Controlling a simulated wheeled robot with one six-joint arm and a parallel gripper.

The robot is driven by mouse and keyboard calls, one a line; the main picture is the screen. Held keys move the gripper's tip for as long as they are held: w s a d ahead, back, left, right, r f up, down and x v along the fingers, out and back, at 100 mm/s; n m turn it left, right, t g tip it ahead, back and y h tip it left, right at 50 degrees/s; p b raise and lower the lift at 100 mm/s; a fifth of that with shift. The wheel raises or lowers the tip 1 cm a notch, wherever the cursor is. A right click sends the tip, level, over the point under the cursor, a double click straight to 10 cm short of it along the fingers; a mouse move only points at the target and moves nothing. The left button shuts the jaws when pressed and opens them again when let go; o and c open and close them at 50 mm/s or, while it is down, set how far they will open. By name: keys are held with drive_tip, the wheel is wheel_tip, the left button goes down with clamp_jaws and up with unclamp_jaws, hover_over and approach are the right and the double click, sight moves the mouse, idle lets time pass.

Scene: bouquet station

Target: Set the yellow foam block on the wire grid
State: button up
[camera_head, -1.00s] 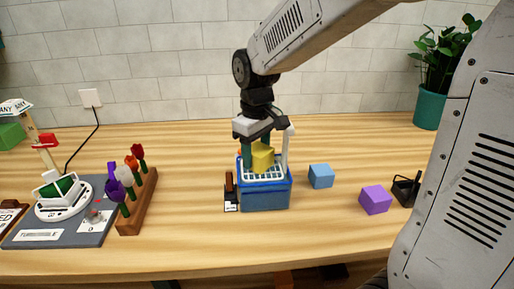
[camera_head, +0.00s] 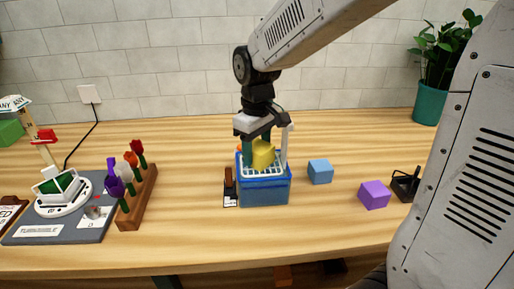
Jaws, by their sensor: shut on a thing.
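The yellow foam block (camera_head: 263,154) is between the fingers of my gripper (camera_head: 263,143), which is shut on it. The block is at the white wire grid (camera_head: 262,171) on top of a blue bin (camera_head: 264,190). I cannot tell whether its underside touches the grid. My gripper points down over the bin from above, and its fingers partly cover the block and the back of the grid.
A blue cube (camera_head: 319,171) and a purple cube (camera_head: 374,194) lie right of the bin. A wooden rack (camera_head: 140,198) of flowers and a turntable board (camera_head: 63,212) are further left. The front table strip is clear.

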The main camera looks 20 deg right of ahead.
drive_tip(key=o, duration=1.4)
drive_tip(key=shift+o, duration=0.2)
drive_tip(key=shift+r, duration=0.15)
drive_tip(key=shift+r, duration=3.4)
